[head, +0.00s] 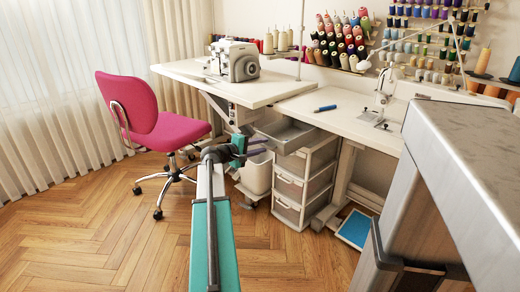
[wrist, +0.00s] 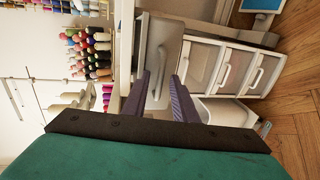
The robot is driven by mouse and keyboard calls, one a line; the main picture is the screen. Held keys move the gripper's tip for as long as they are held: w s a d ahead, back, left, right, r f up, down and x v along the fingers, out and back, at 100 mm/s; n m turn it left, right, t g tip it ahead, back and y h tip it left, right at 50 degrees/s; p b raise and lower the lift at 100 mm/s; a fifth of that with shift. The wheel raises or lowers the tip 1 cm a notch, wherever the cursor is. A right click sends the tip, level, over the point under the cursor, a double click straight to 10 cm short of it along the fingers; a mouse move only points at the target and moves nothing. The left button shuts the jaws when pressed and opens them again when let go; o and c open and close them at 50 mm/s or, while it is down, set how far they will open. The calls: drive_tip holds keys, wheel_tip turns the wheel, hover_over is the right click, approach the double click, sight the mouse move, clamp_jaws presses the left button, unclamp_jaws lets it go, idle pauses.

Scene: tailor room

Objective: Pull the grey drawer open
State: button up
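The grey drawer (head: 284,134) sits under the white tabletop, above a white drawer unit. It stands partly out, with its open top showing in the head view. In the wrist view, which is turned sideways, its grey front (wrist: 171,55) and curved handle (wrist: 158,70) are straight ahead. My gripper (head: 266,147) is at the drawer's front left. Its two dark fingers (wrist: 165,80) are apart, with part of the handle showing between them. I cannot tell whether the fingers touch the handle.
White unit drawers (head: 289,188) stand below the grey drawer. A white bin (head: 256,174) is left of them. A pink chair (head: 150,115) stands further left. A blue-topped item (head: 355,228) lies on the floor at right. The wooden floor in front is clear.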

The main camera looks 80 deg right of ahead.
drive_tip(key=shift+a, duration=0.1)
drive_tip(key=shift+a, duration=0.1)
drive_tip(key=p+v, duration=0.2)
drive_tip(key=v, duration=1.1)
drive_tip(key=shift+w+a+p, duration=0.15)
drive_tip(key=shift+p, duration=0.15)
